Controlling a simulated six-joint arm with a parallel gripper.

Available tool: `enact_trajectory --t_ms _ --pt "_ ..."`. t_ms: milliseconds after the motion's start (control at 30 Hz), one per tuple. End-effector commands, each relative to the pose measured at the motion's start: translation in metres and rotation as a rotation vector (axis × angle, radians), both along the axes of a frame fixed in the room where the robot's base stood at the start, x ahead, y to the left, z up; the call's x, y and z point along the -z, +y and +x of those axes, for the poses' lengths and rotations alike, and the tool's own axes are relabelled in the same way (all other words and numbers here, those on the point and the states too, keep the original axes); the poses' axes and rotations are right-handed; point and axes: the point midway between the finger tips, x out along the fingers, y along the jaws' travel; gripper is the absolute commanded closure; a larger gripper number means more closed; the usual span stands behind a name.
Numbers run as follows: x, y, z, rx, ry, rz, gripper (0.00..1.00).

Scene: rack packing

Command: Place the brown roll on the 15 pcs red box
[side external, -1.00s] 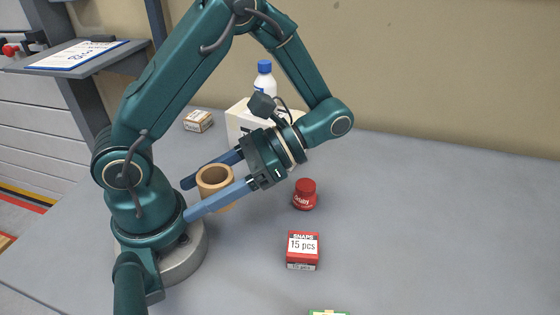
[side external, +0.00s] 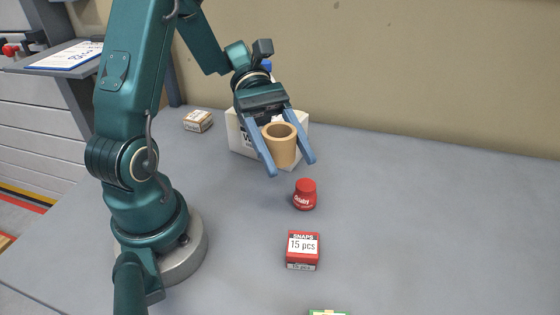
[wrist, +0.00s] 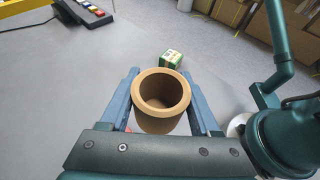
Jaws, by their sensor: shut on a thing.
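The brown roll (side external: 281,150) is a short hollow tan cylinder. My gripper (side external: 292,168) is shut on it, with one blue finger on each side. The roll is held off the table, in front of the white box in the side view. In the wrist view the roll (wrist: 159,124) sits between the fingers, its open end facing the camera. The red box (side external: 303,250) with the "15 pcs" label stands on the grey table, lower and slightly right of the roll in the side view. Its top is bare. I cannot make out the red box in the wrist view.
A white box (side external: 238,133) and a small brown carton (side external: 198,121) are behind. A green box (wrist: 171,59) shows in the wrist view. The right side of the table is clear.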

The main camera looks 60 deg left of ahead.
Motion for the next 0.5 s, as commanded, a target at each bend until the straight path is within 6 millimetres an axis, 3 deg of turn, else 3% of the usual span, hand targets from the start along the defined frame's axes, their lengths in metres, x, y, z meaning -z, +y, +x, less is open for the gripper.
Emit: enact_trajectory --t_ms 300,500 --pt "0.041 -0.07 -0.011 0.013 0.008 -0.003 0.92" --pt "0.056 -0.095 -0.013 0.011 0.003 -0.002 0.92"
